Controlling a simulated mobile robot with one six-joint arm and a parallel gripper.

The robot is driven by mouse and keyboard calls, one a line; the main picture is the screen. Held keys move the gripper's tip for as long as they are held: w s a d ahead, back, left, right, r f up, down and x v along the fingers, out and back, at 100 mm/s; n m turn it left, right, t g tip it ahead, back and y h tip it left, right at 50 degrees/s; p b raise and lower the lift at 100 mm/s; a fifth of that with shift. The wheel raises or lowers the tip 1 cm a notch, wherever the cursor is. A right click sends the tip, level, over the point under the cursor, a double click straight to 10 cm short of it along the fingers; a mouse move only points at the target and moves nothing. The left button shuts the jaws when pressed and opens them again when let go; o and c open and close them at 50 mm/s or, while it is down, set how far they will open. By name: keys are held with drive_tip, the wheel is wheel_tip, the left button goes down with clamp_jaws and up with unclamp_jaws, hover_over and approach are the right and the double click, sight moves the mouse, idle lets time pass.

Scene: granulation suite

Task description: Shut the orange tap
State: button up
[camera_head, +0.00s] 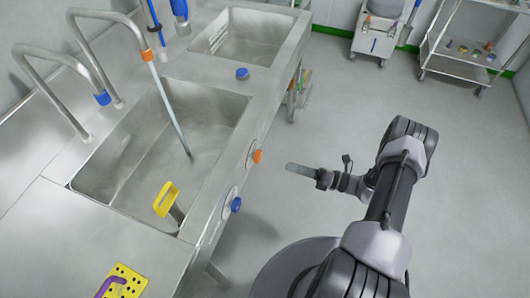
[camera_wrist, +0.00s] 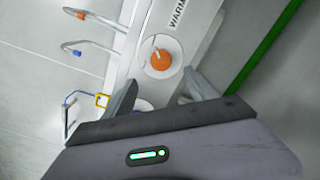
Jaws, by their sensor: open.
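The orange tap (camera_head: 257,156) is a round knob on the front face of the steel sink unit. In the wrist view the orange tap (camera_wrist: 162,60) sits on a pale round plate beside a label reading "WARM". A spout with an orange band (camera_head: 147,55) pours a stream of water (camera_head: 174,110) into the near basin (camera_head: 205,110). My gripper (camera_head: 300,169) is to the right of the orange tap, apart from it. In the wrist view my gripper (camera_wrist: 160,92) has its fingers spread and nothing between them; the tap shows beyond the fingertips.
A blue tap (camera_head: 236,204) is on the same front face, nearer than the orange one. A blue-banded spout (camera_head: 102,97), a yellow handled item (camera_head: 166,198) and a yellow perforated block (camera_head: 127,281) are at the sink. A trolley (camera_head: 460,57) stands far right. Open floor lies between.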

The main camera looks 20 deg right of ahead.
sight(260, 157)
drive_tip(key=b+x, duration=0.1)
drive_tip(key=x, duration=1)
drive_tip(key=shift+w+a, duration=0.2)
drive_tip(key=shift+w, duration=0.05)
drive_tip(key=shift+c, duration=0.5)
drive_tip(key=c, duration=1.3)
drive_tip(key=shift+b, duration=0.3)
